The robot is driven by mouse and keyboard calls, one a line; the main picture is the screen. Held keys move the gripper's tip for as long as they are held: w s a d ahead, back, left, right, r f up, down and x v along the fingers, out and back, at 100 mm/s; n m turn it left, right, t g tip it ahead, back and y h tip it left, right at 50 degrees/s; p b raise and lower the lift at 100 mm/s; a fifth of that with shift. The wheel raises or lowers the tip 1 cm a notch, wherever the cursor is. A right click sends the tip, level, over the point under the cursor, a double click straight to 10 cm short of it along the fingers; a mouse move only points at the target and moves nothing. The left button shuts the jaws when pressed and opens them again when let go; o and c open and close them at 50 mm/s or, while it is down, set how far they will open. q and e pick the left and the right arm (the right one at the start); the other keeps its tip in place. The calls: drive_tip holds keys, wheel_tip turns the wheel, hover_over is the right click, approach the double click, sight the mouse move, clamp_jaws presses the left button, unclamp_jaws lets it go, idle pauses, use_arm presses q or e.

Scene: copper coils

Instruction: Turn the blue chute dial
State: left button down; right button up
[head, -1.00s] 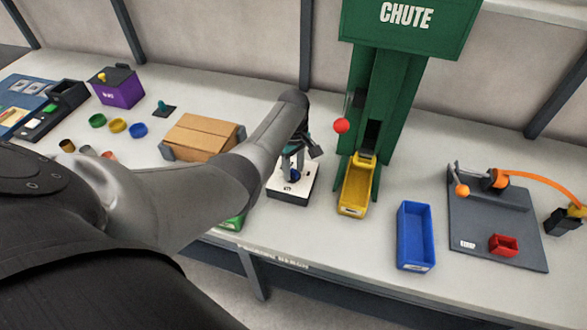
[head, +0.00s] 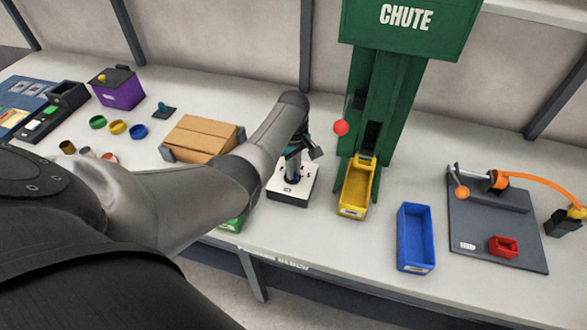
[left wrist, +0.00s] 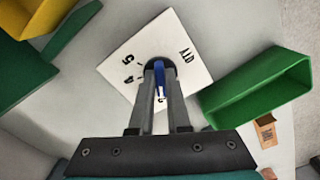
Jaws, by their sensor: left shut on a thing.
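In the head view the plate (head: 279,185) tops a dark box left of the green chute (head: 405,75). My left gripper (left wrist: 159,88) points down over the plate and is shut on the dial's blue handle, with a finger on each side. It also shows in the head view (head: 294,174), where it mostly hides the dial. The fingers cover part of the plate's markings. My right gripper is out of view.
A yellow bin (head: 354,186) sits at the chute's foot, beside a lever with a red ball (head: 341,128). A green bin (left wrist: 262,88) is close beside the plate. A cardboard box (head: 201,138) stands left; a blue bin (head: 415,237) stands right.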

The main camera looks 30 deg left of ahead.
use_arm(q)
drive_tip(key=shift+m, duration=0.3)
drive_tip(key=shift+s+m+p, duration=0.1)
drive_tip(key=shift+m+p, duration=0.5)
drive_tip(key=shift+m, duration=0.3)
drive_tip(key=m+p, duration=0.1)
drive_tip(key=m, duration=0.1)
drive_tip(key=shift+m, duration=0.3)
drive_tip(key=m, duration=0.3)
drive_tip(key=shift+s+a+m+p, duration=0.1)
drive_tip(key=shift+m+p, duration=0.2)
drive_tip(key=shift+p, duration=0.1)
drive_tip(key=m, duration=0.2)
drive_tip(key=shift+m, duration=0.3)
drive_tip(key=m, duration=0.6)
drive_tip(key=shift+a+f, duration=0.1)
drive_tip(key=shift+a, duration=0.1)
drive_tip(key=m, duration=0.6)
drive_tip(key=shift+a+m, duration=0.1)
drive_tip(key=shift+m, duration=0.3)
